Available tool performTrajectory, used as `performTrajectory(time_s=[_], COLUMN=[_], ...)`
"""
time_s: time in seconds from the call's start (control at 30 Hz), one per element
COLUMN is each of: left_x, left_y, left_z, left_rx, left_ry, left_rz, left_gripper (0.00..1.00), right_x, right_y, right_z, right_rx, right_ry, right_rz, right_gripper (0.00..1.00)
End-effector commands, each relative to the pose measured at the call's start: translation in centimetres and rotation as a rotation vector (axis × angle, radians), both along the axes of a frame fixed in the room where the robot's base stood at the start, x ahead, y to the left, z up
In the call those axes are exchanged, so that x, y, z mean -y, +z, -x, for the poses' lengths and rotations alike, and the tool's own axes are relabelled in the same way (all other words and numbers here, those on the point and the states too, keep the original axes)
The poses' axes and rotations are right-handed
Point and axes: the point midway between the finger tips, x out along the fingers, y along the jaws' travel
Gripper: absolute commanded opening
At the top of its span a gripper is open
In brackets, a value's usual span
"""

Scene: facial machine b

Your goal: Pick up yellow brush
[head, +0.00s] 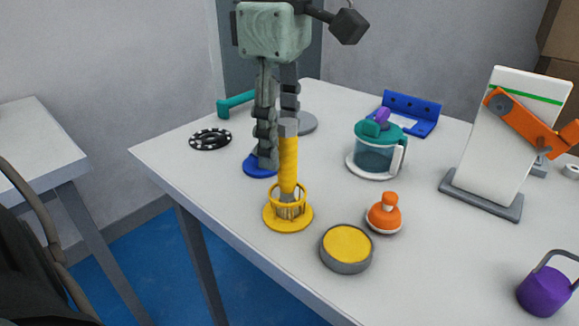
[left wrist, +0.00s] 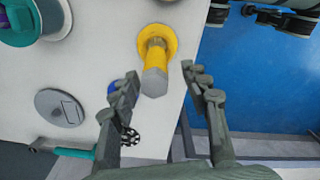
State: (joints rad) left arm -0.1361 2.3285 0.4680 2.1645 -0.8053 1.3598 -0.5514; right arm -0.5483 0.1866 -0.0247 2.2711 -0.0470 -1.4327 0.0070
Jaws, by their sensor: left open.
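The yellow brush (head: 288,165) stands upright, bristles down, in a yellow ring holder (head: 288,218) near the table's left edge. Its handle has a grey end cap. In the left wrist view the brush (left wrist: 155,65) is seen from above, cap toward the camera. My left gripper (head: 269,165) is open and empty, fingers pointing down, just behind and beside the brush handle in the head view. In the left wrist view the brush lies ahead of and between the lines of the two open fingers (left wrist: 165,88).
On the white table (head: 400,250) are a yellow-topped round tin (head: 346,248), an orange bottle (head: 384,213), a teal-lidded jar (head: 376,150), a white panel stand (head: 505,140) and a purple weight (head: 545,290). A black-and-white ring (head: 210,139) lies left, near the edge.

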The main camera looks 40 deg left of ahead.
Motion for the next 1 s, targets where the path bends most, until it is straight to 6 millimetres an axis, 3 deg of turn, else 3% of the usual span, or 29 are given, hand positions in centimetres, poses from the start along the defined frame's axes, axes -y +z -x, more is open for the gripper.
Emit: performTrajectory(time_s=[0.3,0.6,1.0], left_x=[0.6,0.7,0.7], left_y=[-4.4,-5.0,-4.9], left_z=[-0.4,-0.4,-0.4], left_rx=[-0.002,0.001,0.001], left_ry=[0.000,0.001,0.001], left_rz=[0.002,0.004,0.004], left_gripper=[0.46,0.46,0.00], right_x=[0.0,0.0,0.0], right_y=[0.1,0.3,0.3], right_z=[0.0,0.0,0.1], right_rx=[0.000,0.002,0.001], right_ry=[0.000,0.001,0.001], right_rz=[0.002,0.002,0.003], right_gripper=[0.40,0.40,0.40])
